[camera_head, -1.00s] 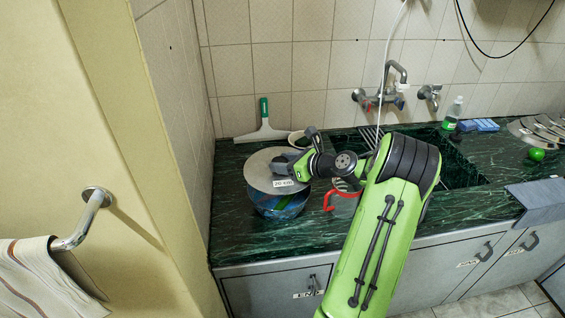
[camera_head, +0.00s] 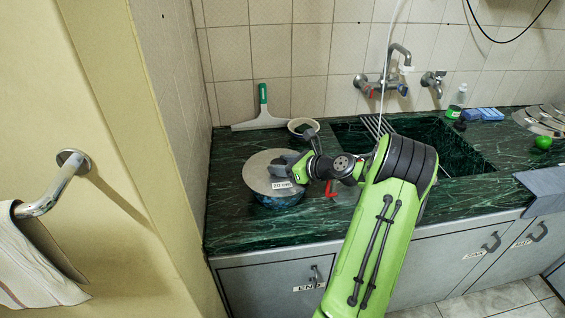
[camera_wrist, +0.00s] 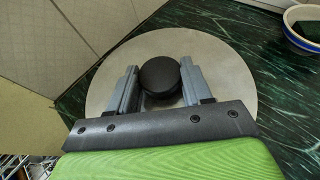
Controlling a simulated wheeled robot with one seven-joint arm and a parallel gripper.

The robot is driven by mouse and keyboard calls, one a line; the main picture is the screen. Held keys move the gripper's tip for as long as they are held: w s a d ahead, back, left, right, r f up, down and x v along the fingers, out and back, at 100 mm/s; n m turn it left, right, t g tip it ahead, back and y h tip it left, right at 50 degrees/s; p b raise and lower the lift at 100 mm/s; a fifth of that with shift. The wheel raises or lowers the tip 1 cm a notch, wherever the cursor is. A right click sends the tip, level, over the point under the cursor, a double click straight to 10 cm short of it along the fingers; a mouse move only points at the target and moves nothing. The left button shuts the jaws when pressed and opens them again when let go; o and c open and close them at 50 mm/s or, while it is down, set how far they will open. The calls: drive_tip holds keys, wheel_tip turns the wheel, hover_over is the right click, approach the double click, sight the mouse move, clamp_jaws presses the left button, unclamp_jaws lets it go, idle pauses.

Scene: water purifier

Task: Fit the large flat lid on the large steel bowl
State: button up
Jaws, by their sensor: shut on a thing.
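The large flat lid (camera_head: 264,165) is a grey disc with a white label on its near edge. It lies over the large steel bowl (camera_head: 281,200), whose bluish side shows just below the lid; whether the rim is fully seated I cannot tell. My gripper (camera_head: 290,162) reaches in from the right over the lid. In the wrist view the lid (camera_wrist: 210,50) fills the middle, and my gripper (camera_wrist: 160,82) is shut on its round black knob (camera_wrist: 160,76), one finger on each side.
A squeegee (camera_head: 262,112) with a green handle stands against the back wall. A small bowl (camera_head: 303,124) is behind the lid. The sink (camera_head: 455,150) with taps (camera_head: 388,84) is to the right. Bare green counter lies in front of the bowl. A towel bar (camera_head: 52,190) is at the left.

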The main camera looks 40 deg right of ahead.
drive_tip(key=o, duration=1.2)
drive_tip(key=p+v, duration=0.4)
drive_tip(key=v, duration=1.1)
drive_tip(key=shift+s+r, duration=0.15)
drive_tip(key=shift+s, duration=0.2)
